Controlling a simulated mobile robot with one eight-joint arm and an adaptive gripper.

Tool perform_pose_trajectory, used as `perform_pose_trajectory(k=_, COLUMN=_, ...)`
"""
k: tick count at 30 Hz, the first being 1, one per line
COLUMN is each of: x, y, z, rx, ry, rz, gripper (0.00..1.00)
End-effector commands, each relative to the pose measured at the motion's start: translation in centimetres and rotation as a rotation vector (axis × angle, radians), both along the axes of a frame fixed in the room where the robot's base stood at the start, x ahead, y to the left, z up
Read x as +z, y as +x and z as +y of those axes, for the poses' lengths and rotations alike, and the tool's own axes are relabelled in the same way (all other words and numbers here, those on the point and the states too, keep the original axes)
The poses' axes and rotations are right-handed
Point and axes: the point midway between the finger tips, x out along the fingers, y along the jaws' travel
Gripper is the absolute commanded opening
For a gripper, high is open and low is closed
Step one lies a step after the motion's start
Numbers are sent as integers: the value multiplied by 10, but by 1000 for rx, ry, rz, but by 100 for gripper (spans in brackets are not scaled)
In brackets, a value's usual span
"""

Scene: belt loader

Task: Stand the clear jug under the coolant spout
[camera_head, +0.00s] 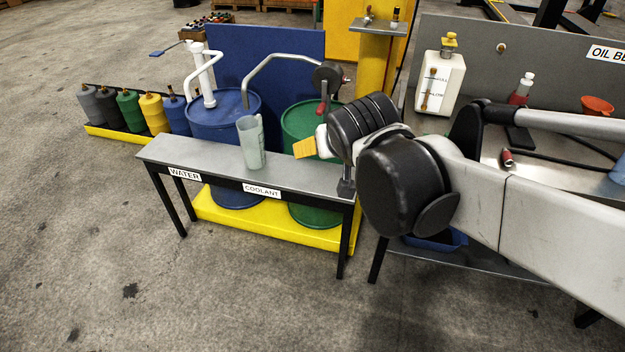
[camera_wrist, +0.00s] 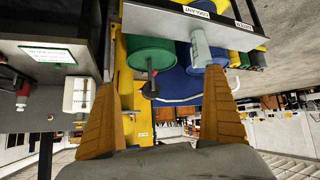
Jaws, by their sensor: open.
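The clear jug (camera_head: 251,144) stands upright on the grey bench (camera_head: 205,154), behind the COOLANT label (camera_head: 261,190). The grey curved coolant spout (camera_head: 290,57) comes from the pump on the green drum (camera_head: 301,118); its end appears just above the jug's mouth, but exact alignment in depth is unclear. My gripper (camera_head: 304,148) is right of the jug, apart from it, its yellow finger pointing toward it. In the wrist view my gripper (camera_wrist: 162,80) is open and empty, fingers wide apart; the jug (camera_wrist: 200,46) shows beyond the right fingertip, in an upside-down scene.
A blue drum (camera_head: 222,122) with a white pump pipe (camera_head: 203,75) stands behind the bench near the WATER label (camera_head: 184,174). Several coloured cans line a yellow tray (camera_head: 113,134) at left. A metal workbench (camera_head: 471,146) holds a white container (camera_head: 440,82). Open floor lies in front.

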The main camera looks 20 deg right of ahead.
Motion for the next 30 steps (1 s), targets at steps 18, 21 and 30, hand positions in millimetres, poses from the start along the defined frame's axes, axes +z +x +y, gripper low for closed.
perform_pose_trajectory(k=18, x=-62, y=-135, z=47, rx=182, ry=92, rz=221, gripper=100)
perform_pose_trajectory(k=21, x=-62, y=-135, z=47, rx=181, ry=92, rz=220, gripper=100)
perform_pose_trajectory(k=30, x=-62, y=-135, z=47, rx=181, ry=92, rz=219, gripper=100)
